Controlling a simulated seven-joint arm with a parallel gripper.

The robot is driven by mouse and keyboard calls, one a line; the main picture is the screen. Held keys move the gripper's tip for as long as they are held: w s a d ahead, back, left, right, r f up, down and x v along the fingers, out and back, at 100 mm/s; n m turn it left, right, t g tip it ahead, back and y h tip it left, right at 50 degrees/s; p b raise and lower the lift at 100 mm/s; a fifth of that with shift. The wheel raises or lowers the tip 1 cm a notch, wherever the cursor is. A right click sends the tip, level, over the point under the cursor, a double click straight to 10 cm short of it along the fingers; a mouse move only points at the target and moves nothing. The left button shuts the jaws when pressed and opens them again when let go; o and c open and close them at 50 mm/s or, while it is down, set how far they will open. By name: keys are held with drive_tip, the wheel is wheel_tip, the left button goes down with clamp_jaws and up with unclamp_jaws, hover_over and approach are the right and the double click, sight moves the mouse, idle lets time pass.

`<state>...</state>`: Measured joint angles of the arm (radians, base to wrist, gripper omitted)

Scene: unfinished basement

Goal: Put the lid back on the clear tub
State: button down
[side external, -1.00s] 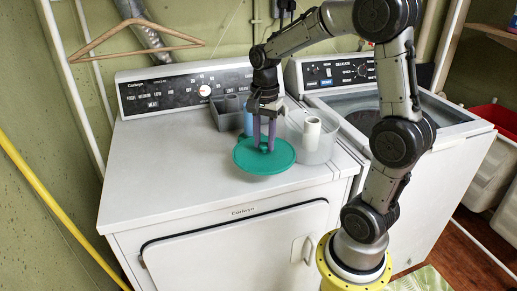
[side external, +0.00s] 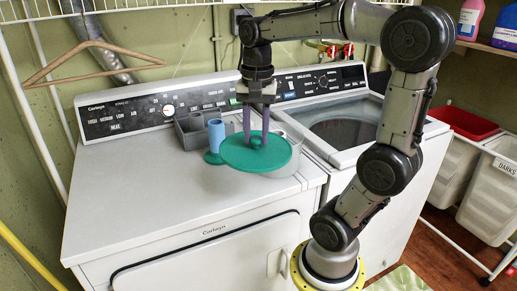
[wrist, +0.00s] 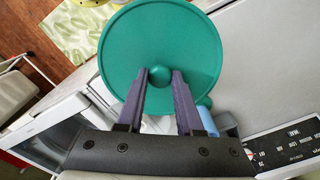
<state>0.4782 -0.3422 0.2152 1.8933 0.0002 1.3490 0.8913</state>
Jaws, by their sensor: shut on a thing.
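The lid is a round green disc (side external: 248,157) with a small knob in its middle. My gripper (side external: 255,137) is shut on the lid's knob, with its purple fingers pointing down. In the wrist view the knob (wrist: 159,75) sits between my fingertips, and the lid (wrist: 160,35) fills the top middle. The clear tub (side external: 279,175) stands on the white dryer top, mostly hidden behind and below the lid. The lid overlaps the tub in the side view. I cannot tell whether they touch or how well they line up.
A blue cylinder (side external: 216,136) and a grey divided box (side external: 191,131) stand close left of the lid. A small green piece (side external: 213,158) shows by the cylinder's foot. The dryer top (side external: 140,190) is clear at the left. A washer (side external: 350,125) stands at the right.

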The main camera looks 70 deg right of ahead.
drive_tip(key=w+d+r, duration=0.3)
drive_tip(key=d, duration=0.8)
drive_tip(key=s+d+f+m, duration=0.1)
drive_tip(key=s+d+m, duration=0.15)
drive_tip(key=d, duration=0.55)
wheel_tip(320, 180, down, 6)
drive_tip(key=shift+s+a+f, duration=0.15)
drive_tip(key=shift+s+f, duration=0.05)
drive_tip(key=shift+s, duration=0.05)
drive_tip(key=shift+f, duration=0.15)
idle(1.1)
unclamp_jaws()
idle(0.6)
wheel_tip(320, 180, up, 7)
idle(1.1)
